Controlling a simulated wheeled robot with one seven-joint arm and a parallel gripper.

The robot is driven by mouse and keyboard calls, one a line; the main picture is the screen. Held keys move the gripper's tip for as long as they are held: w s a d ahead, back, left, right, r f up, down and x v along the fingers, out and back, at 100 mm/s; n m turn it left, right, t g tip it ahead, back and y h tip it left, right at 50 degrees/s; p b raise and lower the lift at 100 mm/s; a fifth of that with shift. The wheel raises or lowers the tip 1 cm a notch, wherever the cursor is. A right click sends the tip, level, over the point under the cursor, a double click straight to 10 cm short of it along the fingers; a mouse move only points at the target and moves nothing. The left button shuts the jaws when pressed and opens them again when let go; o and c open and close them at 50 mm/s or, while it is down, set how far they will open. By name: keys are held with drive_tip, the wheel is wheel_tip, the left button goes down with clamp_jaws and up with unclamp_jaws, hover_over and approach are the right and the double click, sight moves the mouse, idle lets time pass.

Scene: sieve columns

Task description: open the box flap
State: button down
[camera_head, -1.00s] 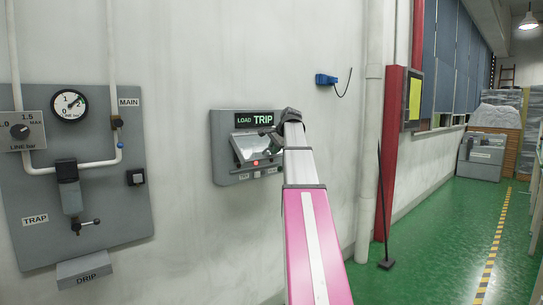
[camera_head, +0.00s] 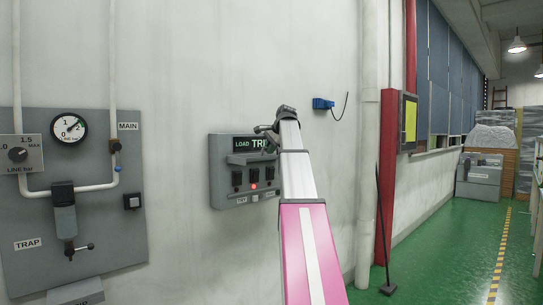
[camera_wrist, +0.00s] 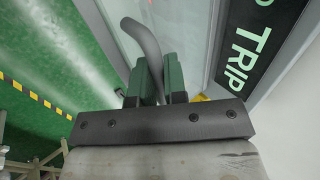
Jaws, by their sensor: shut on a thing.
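The grey wall box (camera_head: 230,190) has a LOAD TRIP display along its top. Its flap (camera_head: 252,158) is raised and seen nearly edge-on under the display, with the switches (camera_head: 255,176) uncovered below. My gripper (camera_head: 266,129) is at the upper right of the box, in front of the display; its fingertips are small in the head view. In the wrist view my gripper (camera_wrist: 162,78) is shut on the curved grey flap handle (camera_wrist: 143,40), which rises between the dark green fingers. The clear flap panel (camera_wrist: 178,35) lies beside the fingers.
At left a grey panel (camera_head: 110,235) carries a gauge (camera_head: 69,126), pipes and a valve. A blue wall hook (camera_head: 323,104), a pale pipe and a red post (camera_head: 388,180) stand right of the box. The green floor (camera_head: 440,240) is open at right.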

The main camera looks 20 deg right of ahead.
drive_tip(key=shift+w+a+r+g, duration=0.15)
drive_tip(key=shift+w+r+g, duration=0.3)
drive_tip(key=shift+r+g, duration=0.15)
drive_tip(key=c, duration=1.2)
unclamp_jaws()
drive_tip(key=shift+f, duration=0.1)
drive_tip(key=v, duration=1)
drive_tip(key=shift+s+a+r, duration=0.1)
drive_tip(key=shift+s+r, duration=0.05)
drive_tip(key=shift+r, duration=0.25)
